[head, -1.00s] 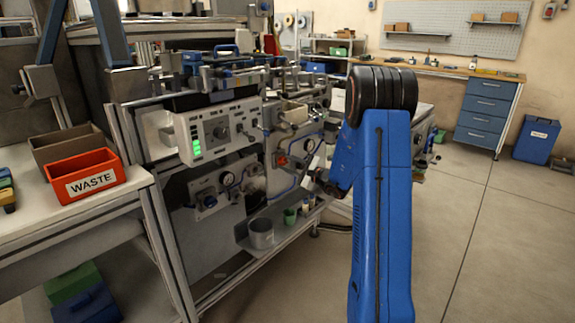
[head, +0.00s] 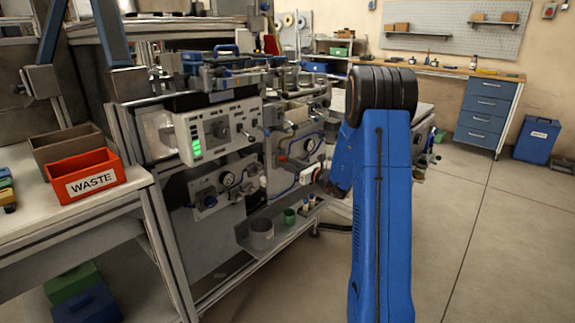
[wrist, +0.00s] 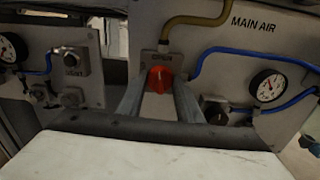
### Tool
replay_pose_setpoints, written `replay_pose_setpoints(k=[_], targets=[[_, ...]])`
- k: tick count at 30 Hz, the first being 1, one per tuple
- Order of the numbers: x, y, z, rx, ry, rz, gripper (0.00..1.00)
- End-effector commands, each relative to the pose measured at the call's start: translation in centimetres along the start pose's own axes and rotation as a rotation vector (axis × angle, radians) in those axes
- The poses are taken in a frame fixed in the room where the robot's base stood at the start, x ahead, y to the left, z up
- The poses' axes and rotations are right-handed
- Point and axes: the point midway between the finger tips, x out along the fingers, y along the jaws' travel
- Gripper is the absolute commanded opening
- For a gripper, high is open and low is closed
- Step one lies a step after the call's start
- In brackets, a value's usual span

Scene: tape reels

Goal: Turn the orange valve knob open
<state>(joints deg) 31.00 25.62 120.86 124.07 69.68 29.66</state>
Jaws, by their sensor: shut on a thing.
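The orange valve knob (wrist: 160,79) is near the middle of the wrist view, on a panel marked MAIN AIR, just below a small plate that seems to read OPEN. My gripper (wrist: 160,95) is shut on it, with one finger on each side. The fingers hide parts of its sides, so its exact angle is hard to tell. In the head view the knob is a small orange-red patch (head: 282,158) on the machine's lower front, left of my gripper (head: 296,169).
A pressure gauge (wrist: 267,86) and blue hose lie right of the knob. A yellow-brown hose (wrist: 190,22) runs above it. Another gauge (wrist: 10,48) is at the left. In the head view, a grey cup (head: 261,233) and green cup (head: 290,216) stand on the low shelf. Floor at right is clear.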

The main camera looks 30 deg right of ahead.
Motion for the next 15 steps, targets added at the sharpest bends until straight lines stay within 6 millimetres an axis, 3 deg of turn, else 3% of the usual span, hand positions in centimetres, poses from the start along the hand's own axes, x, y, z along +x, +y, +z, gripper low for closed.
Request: replay_pose_setpoints(k=[15], targets=[[-0.1,0.01,-0.2,0.167,0.003,-0.001,0.1]])
